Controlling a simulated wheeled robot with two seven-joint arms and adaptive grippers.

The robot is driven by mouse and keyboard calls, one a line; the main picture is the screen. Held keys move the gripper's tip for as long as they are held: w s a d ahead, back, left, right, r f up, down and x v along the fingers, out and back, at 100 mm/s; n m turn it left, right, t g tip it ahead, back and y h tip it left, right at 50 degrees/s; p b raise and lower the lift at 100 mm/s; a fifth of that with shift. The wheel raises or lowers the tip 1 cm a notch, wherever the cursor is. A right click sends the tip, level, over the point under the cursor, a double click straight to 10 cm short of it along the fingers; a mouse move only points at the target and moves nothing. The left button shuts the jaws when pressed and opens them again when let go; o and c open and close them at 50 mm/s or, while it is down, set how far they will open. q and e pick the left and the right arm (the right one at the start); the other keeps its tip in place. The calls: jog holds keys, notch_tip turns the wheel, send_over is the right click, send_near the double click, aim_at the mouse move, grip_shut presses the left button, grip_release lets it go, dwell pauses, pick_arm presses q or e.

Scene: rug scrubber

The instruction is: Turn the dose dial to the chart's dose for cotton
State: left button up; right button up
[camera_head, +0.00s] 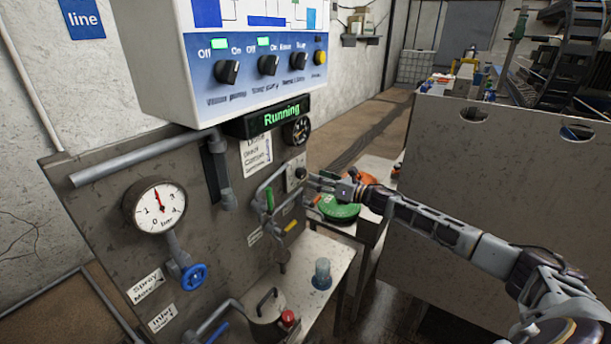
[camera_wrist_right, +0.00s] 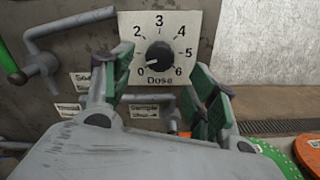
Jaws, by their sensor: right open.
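The dose dial (camera_wrist_right: 160,56) is a black knob on a white plate numbered 0 to 6, labelled Dose. Its pointer appears to point to the lower left, near 0. In the head view the dial plate (camera_head: 296,172) is on the metal panel, partly behind my right gripper (camera_head: 317,183). In the wrist view my right gripper (camera_wrist_right: 160,88) is open, its green-padded fingers on either side of the lower plate; I cannot tell whether they touch the knob. A white chart (camera_head: 256,152) hangs left of the dial; its numbers are too small to read. My left gripper is out of view.
Pipes and a green-handled valve (camera_head: 269,200) are just left of the dial. A pressure gauge (camera_head: 157,206) and blue valve wheel (camera_head: 193,277) are further left. A control box (camera_head: 240,80) overhangs above, with a Running display (camera_head: 270,117). A green round brush (camera_head: 338,208) lies below right.

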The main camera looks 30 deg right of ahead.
aim_at(304, 174)
jog(key=shift+p+x, duration=0.35)
jog(key=shift+x, duration=1.1)
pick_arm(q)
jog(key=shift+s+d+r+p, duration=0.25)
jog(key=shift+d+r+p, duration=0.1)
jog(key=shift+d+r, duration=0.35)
pick_arm(e)
jog(key=shift+x, duration=1.45)
jog(key=c, duration=1)
